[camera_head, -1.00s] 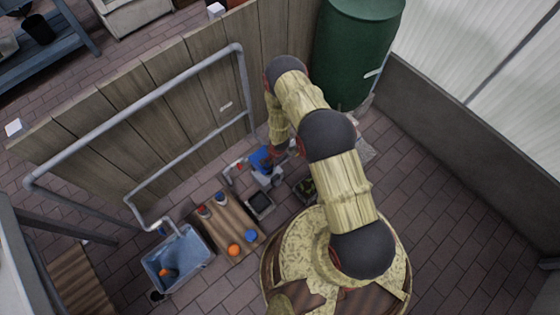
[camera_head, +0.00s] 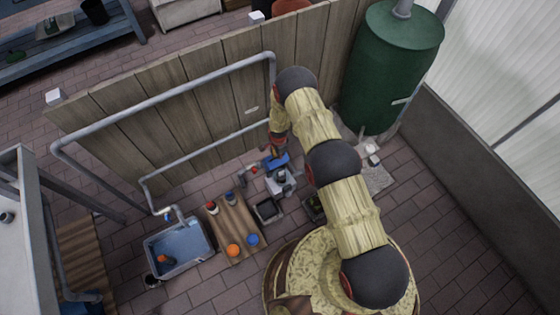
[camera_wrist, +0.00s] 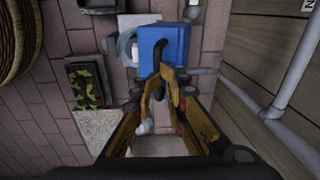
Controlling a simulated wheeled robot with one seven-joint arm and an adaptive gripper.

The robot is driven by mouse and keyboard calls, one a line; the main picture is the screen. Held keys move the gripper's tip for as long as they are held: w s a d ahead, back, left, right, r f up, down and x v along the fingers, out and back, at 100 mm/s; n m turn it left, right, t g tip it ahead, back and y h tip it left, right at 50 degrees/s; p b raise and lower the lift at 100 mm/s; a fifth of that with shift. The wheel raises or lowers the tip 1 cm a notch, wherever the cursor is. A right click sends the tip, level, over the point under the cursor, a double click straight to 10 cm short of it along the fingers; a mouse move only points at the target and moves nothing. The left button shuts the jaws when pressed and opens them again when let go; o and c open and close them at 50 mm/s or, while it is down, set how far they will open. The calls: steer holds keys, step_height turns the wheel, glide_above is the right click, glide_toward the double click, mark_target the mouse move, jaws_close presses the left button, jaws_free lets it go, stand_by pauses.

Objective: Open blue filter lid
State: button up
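The blue filter lid (camera_wrist: 173,38) fills the top middle of the wrist view, with a dark curved handle (camera_wrist: 160,50) on its face. In the head view the blue lid (camera_head: 277,160) sits at the fence side of the pale filter body (camera_head: 281,182). Part of the pale round body (camera_wrist: 127,45) shows left of the lid in the wrist view. My gripper (camera_wrist: 171,84) has its fingertips close together at the near end of the handle. Whether they press on it is unclear. In the head view my arm partly covers the gripper.
A wooden board (camera_head: 232,223) holds orange and blue round pieces and small jars. A blue tub (camera_head: 180,250) stands left of it. A grey pipe (camera_head: 205,150) runs along the wooden fence (camera_head: 185,118). A planter (camera_wrist: 88,84) lies left of my gripper. A green barrel (camera_head: 387,75) stands behind.

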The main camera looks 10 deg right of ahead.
mark_target(283, 162)
steer(key=shift+o, duration=0.5)
steer(key=shift+g, duration=0.3)
steer(key=f, duration=0.1)
steer(key=s+d+f, duration=0.1)
steer(key=f, duration=0.1)
steer(key=shift+s+d+f, duration=0.1)
steer(key=shift+s+d, duration=0.25)
steer(key=shift+s, duration=0.05)
steer(key=shift+o, duration=0.2)
steer(key=shift+w+d, duration=0.1)
steer(key=shift+d, duration=0.2)
steer(key=shift+w+d+r, duration=0.1)
steer(key=shift+r, duration=0.3)
steer(key=shift+r, duration=0.1)
steer(key=shift+w+r, duration=0.1)
steer(key=w+a+r+b, duration=0.1)
steer(key=w+a+r, duration=0.1)
steer(key=w+r, duration=0.3)
steer(key=shift+w+a+r+b, duration=0.3)
steer(key=shift+w+a, duration=0.05)
steer(key=shift+w, duration=0.35)
